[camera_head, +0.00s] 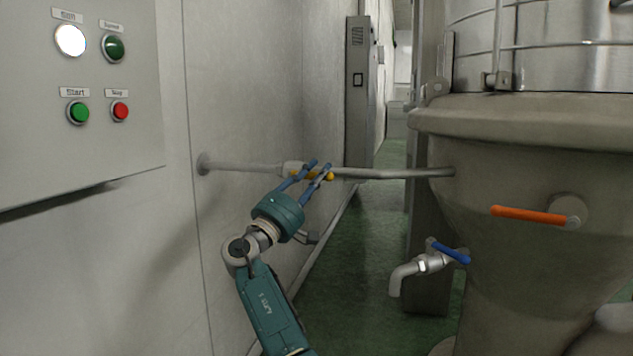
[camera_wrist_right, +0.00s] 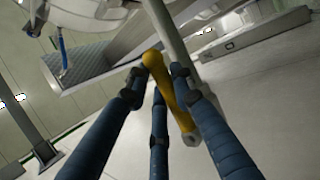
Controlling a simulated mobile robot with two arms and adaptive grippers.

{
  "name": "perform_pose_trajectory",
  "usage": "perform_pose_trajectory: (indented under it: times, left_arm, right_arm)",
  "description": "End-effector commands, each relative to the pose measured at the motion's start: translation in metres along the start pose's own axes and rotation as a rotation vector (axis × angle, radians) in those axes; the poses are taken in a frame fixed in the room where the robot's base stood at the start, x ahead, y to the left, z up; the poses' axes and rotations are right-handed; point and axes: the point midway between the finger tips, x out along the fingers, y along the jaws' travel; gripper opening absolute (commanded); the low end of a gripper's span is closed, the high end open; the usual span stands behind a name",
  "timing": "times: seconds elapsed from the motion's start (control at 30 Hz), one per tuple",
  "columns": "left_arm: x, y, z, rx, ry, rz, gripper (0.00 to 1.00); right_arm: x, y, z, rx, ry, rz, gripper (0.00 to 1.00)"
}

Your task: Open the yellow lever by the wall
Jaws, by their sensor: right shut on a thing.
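The yellow lever (camera_head: 329,177) sits on a grey horizontal pipe (camera_head: 386,174) that runs from the wall to the tank. It lies roughly along the pipe in the head view, partly hidden by fingers. In the right wrist view the yellow lever (camera_wrist_right: 168,85) passes between my blue fingers, with the pipe behind it. My right gripper (camera_head: 318,171) is shut on the lever; it also shows in the right wrist view (camera_wrist_right: 160,82). My left gripper is not in view.
A control panel (camera_head: 75,140) with several buttons is on the left wall. The steel tank (camera_head: 480,170) at right carries an orange lever (camera_head: 530,215) and a tap with a blue handle (camera_head: 448,251). Green floor (camera_head: 370,270) lies open between wall and tank.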

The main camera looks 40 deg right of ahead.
Motion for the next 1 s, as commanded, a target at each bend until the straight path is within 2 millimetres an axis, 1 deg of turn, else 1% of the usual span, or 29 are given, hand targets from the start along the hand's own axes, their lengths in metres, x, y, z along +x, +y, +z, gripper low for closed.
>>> perform_pose_trajectory:
  times: [0.23, 0.27, 0.33, 0.37, 0.6, 0.73, 0.87, 1.0]
  left_arm:
    - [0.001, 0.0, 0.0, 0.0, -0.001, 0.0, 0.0]
    - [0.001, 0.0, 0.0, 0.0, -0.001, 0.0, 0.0]
    - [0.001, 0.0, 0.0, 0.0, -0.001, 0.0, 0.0]
    - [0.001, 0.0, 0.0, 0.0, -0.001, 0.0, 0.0]
    - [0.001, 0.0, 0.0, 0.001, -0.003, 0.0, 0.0]
    - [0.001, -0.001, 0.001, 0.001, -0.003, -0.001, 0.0]
    - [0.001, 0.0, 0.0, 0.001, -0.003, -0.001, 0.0]
    - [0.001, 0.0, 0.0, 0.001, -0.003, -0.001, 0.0]
  right_arm:
    - [-0.002, -0.002, 0.0, 0.013, -0.003, -0.009, 0.0]
    - [-0.002, -0.003, 0.0, 0.013, -0.003, -0.01, 0.27]
    - [-0.002, -0.003, 0.0, 0.011, -0.003, -0.01, 0.41]
    - [-0.002, -0.003, 0.001, 0.01, -0.003, -0.01, 0.42]
    - [-0.002, -0.003, 0.001, 0.006, -0.003, -0.008, 0.42]
    - [-0.009, -0.003, 0.0, 0.005, -0.002, -0.008, 0.42]
    - [-0.029, -0.004, 0.0, 0.005, 0.0, -0.009, 0.42]
    - [-0.06, -0.004, -0.001, 0.006, 0.0, -0.01, 0.42]
